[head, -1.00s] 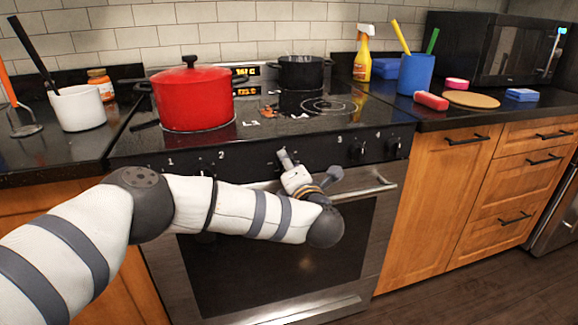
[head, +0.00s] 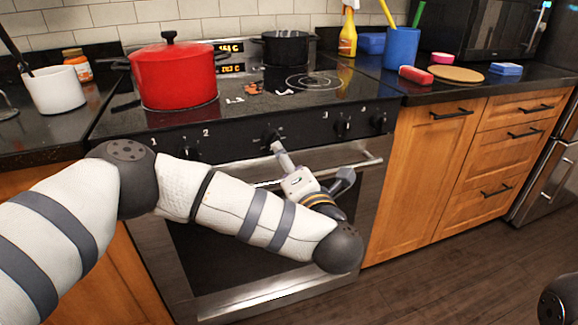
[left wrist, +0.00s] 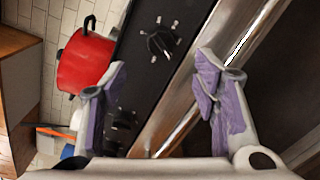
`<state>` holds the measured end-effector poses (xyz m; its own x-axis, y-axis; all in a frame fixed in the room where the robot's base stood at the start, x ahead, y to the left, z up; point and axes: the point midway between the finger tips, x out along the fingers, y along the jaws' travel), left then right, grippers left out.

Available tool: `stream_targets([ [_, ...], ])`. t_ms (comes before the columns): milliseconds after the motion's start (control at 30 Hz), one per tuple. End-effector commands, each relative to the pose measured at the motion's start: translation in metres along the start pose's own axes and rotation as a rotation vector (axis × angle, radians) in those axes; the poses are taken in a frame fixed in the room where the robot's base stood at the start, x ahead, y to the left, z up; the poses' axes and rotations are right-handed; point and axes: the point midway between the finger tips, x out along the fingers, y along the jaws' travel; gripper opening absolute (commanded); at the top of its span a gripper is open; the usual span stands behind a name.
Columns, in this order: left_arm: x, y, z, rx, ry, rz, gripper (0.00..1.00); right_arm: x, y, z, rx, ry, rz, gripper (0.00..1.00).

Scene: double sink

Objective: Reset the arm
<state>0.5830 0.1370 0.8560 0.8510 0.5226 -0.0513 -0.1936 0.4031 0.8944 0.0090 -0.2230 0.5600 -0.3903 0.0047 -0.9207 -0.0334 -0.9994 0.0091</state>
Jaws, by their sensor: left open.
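My left arm (head: 240,208) reaches in from the left in the head view, in front of the stove. Its gripper (head: 276,148) is by the control panel and oven handle, below the burners. In the left wrist view the left gripper (left wrist: 160,95) has its two purple-padded fingers wide apart with nothing between them. A black stove knob (left wrist: 161,40) lies beyond the fingertips, and the oven handle (head: 350,162) is close by. My right gripper is not seen; only a dark rounded part, perhaps of my right arm, shows at the lower right of the head view.
A red pot (head: 178,78) and a black pot (head: 284,47) stand on the stove (head: 235,108). A white crock (head: 54,90) is on the left counter. A blue cup (head: 401,48), red sponge (head: 415,75) and round board (head: 456,74) are on the right counter. Floor in front is clear.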

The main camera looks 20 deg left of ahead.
Motion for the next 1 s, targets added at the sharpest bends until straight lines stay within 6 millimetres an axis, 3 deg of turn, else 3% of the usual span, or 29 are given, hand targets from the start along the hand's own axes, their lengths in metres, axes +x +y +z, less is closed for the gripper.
stream_targets([
  [133, -0.014, 0.0, 0.0, 0.001, 0.0, 0.0, 0.55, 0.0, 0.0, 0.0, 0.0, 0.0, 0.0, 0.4],
  [467, -0.02, -0.006, 0.001, 0.032, -0.025, -0.019, 0.55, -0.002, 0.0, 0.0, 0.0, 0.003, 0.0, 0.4],
  [567, -0.048, -0.046, 0.004, 0.234, -0.186, -0.139, 0.55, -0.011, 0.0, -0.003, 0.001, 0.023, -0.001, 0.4],
  [633, -0.086, -0.092, -0.009, 0.475, -0.366, -0.278, 0.55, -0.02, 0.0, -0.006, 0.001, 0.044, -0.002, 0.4],
  [733, -0.15, -0.15, -0.057, 0.826, -0.617, -0.485, 0.55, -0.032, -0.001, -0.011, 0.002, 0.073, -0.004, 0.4],
  [800, -0.193, -0.175, -0.106, 1.045, -0.773, -0.628, 0.55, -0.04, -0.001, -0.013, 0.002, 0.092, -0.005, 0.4],
  [867, -0.229, -0.186, -0.154, 1.215, -0.897, -0.75, 0.55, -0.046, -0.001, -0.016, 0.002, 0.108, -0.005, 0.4],
  [900, -0.251, -0.188, -0.187, 1.32, -0.976, -0.833, 0.55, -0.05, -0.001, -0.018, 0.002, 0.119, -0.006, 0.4],
  [1000, -0.301, -0.172, -0.271, 1.545, -1.158, -1.049, 0.55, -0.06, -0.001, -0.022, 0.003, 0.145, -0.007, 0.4],
])
